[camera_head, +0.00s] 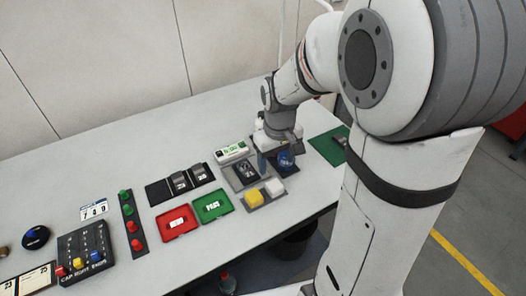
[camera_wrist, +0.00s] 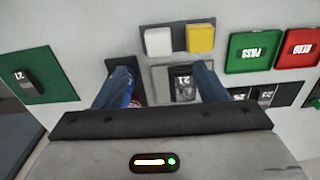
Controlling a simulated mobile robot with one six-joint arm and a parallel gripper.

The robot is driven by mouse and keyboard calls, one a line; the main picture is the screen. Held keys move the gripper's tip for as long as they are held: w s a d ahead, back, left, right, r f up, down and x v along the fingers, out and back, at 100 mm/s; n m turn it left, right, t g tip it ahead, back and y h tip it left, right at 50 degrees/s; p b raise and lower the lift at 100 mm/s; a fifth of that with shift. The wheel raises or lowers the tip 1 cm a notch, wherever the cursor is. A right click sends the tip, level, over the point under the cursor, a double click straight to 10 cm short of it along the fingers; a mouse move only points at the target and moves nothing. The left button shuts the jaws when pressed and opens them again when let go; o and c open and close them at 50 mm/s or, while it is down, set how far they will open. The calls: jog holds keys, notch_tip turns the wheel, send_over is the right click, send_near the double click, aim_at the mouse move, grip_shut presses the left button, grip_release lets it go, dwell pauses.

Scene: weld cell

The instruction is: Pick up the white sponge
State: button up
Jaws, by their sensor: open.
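The white sponge (camera_head: 274,187) is a small pale block on a grey tray, right of a yellow block. In the wrist view the white sponge (camera_wrist: 158,41) lies beyond my fingertips, near the top, with nothing gripping it. My gripper (camera_head: 274,163) points down over the table, just behind the sponge tray. In the wrist view its two blue fingers (camera_wrist: 166,86) stand wide apart, with a grey tray holding a dark block marked 21 showing between them. Nothing is held. The sponge is fully visible in the wrist view.
The yellow block (camera_wrist: 200,38) sits close beside the sponge. A green PASS tray (camera_head: 212,206) and a red tray (camera_head: 177,222) lie to the left. A green mat (camera_head: 329,146) is at the right.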

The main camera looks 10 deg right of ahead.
aim_at(275, 185)
jog(key=f, duration=0.1)
jog(key=w+f, duration=0.1)
jog(key=shift+w+f, duration=0.15)
jog(key=shift+f, duration=0.2)
jog(key=f, duration=0.8)
jog(key=shift+s+p, duration=0.2)
jog(key=shift+p, duration=0.1)
jog(key=shift+r, duration=0.1)
jog(key=c, duration=1)
